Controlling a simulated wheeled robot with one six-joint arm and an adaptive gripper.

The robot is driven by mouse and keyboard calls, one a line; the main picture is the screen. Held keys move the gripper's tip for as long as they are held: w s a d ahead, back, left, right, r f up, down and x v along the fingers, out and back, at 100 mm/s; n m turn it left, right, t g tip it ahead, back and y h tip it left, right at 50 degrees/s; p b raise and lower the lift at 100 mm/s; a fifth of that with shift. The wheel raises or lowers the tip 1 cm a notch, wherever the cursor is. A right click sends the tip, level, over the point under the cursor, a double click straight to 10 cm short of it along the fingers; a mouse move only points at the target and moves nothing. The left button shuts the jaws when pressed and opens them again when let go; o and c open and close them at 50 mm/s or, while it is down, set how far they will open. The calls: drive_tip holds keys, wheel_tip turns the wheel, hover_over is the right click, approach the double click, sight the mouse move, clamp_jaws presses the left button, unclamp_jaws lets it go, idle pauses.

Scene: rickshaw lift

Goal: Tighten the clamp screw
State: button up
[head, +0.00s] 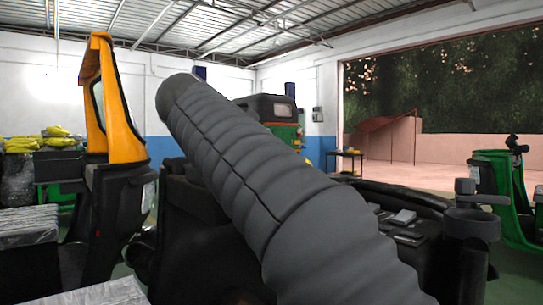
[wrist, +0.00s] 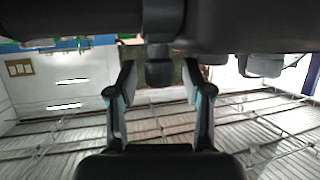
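In the wrist view my gripper (wrist: 160,80) is open, with one finger on each side of a small dark grey knob. This knob (wrist: 160,73) looks like the clamp screw's head and hangs in the picture under a dark round part (wrist: 164,20), likely the clamp. A gap shows between the knob and each finger, and nothing is gripped. The picture is upside down, with the roof at the bottom. In the head view my thick ribbed grey arm fills the middle, and my gripper cannot be made out. The clamp cannot be identified for sure there.
A dark cup-shaped part with an upright post (head: 473,222) stands at the right in the head view. An orange frame (head: 122,140) on a black body rises at the left. A green rickshaw (head: 283,122) stands behind my arm. Open floor (head: 430,177) lies towards the doorway.

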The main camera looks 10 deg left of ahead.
drive_tip(key=v, duration=1.2)
drive_tip(key=shift+f, duration=0.1)
